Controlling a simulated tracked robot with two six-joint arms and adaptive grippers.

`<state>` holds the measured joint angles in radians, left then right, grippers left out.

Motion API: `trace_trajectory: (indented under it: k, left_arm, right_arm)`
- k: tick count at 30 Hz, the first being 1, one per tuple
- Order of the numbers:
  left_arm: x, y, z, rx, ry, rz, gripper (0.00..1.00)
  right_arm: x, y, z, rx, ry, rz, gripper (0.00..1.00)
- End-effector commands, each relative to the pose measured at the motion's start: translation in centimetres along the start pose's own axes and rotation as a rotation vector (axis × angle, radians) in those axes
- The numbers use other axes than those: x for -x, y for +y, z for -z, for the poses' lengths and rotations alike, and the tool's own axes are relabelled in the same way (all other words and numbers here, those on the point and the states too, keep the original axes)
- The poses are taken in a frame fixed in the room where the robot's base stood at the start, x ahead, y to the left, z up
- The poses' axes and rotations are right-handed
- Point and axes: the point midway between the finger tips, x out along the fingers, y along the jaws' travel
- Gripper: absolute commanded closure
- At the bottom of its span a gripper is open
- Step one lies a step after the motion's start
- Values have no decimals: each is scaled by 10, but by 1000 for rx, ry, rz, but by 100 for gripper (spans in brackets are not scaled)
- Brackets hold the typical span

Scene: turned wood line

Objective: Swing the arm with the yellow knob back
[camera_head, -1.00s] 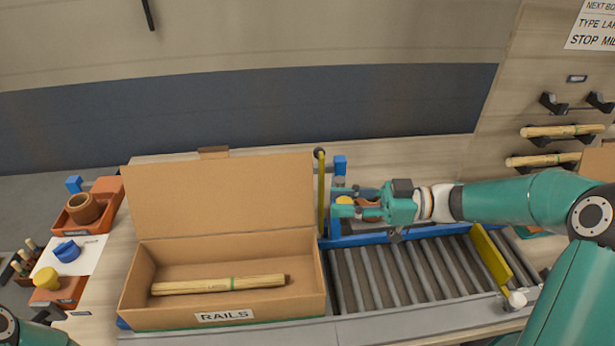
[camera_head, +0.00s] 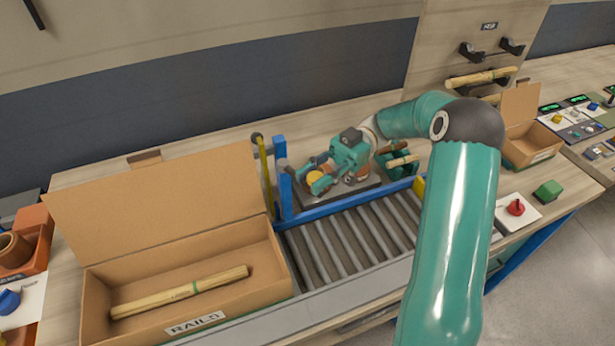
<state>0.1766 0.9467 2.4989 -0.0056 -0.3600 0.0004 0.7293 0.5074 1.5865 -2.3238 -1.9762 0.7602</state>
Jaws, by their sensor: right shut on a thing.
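The yellow knob (camera_head: 313,176) is behind the left end of the roller conveyor, just right of the blue posts. My right gripper (camera_head: 316,178) is shut on it, with one finger on each side. The arm carrying the knob is mostly hidden by my gripper, so I cannot tell its angle. My left gripper is not in view.
An open cardboard box (camera_head: 185,322) marked RAILS holds wooden rods (camera_head: 180,292) at the left. The roller conveyor (camera_head: 345,240) is bare where it shows; my right arm crosses its right end. Blue posts (camera_head: 285,190) and an upright yellow bar (camera_head: 263,165) stand close left of my gripper.

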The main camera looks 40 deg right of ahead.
Motion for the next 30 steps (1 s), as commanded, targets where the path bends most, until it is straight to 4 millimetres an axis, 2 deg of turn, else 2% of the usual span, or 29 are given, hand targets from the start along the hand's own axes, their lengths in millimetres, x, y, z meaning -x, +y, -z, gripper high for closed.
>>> trace_trajectory:
  k: [1,8,9,13,14,20,23,26,30]
  left_arm:
    - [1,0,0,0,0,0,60]
    - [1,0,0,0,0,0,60]
    - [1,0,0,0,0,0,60]
    - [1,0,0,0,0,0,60]
    - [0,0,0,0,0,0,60]
    - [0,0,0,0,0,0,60]
    - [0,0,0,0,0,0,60]
    - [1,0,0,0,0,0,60]
    - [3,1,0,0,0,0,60]
  right_arm:
    - [1,3,5,13,3,-14,100]
    - [2,2,5,13,2,-17,100]
    - [2,2,5,13,3,-18,65]
    - [2,1,4,11,4,-18,43]
    - [2,1,4,10,4,-18,43]
    - [3,-1,2,8,5,-19,44]
    - [2,0,5,15,9,-22,61]
    - [-4,5,16,56,33,-42,78]
    - [-21,20,56,191,118,-113,100]
